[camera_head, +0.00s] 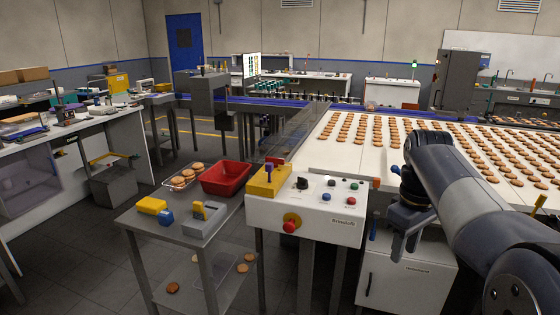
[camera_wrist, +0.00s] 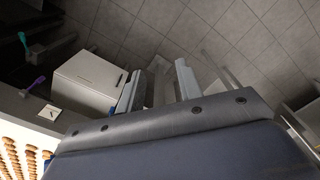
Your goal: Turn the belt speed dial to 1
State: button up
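The white control panel (camera_head: 270,217) stands at the near end of the belt, in the middle of the head view. A black knob (camera_head: 302,183), which looks like the speed dial, sits on its top left part. Its numbers are too small to read. My gripper (camera_head: 404,245) hangs to the right of the panel, pointing down and apart from it. In the wrist view my gripper (camera_wrist: 158,85) has its two fingers apart with nothing between them. The wrist view shows floor and a white cabinet (camera_wrist: 88,82), not the dial.
The panel also carries a red stop button (camera_head: 290,225) and several small coloured buttons. A yellow block (camera_head: 268,180) sits at its left edge. The white belt (camera_head: 335,155) with rows of biscuits lies behind. A grey cart (camera_head: 180,240) with tools and a red bin (camera_head: 226,178) stand left.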

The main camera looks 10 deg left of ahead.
aim_at(302, 184)
jog(key=i+j+u, duration=0.1)
jog(key=i+j, duration=0.15)
jog(key=i, duration=0.3)
jog(key=i+j+u, duration=0.1)
jog(key=i, duration=0.45)
jog(key=i+j+u, duration=0.15)
jog(key=i, duration=0.45)
jog(key=j, duration=0.1)
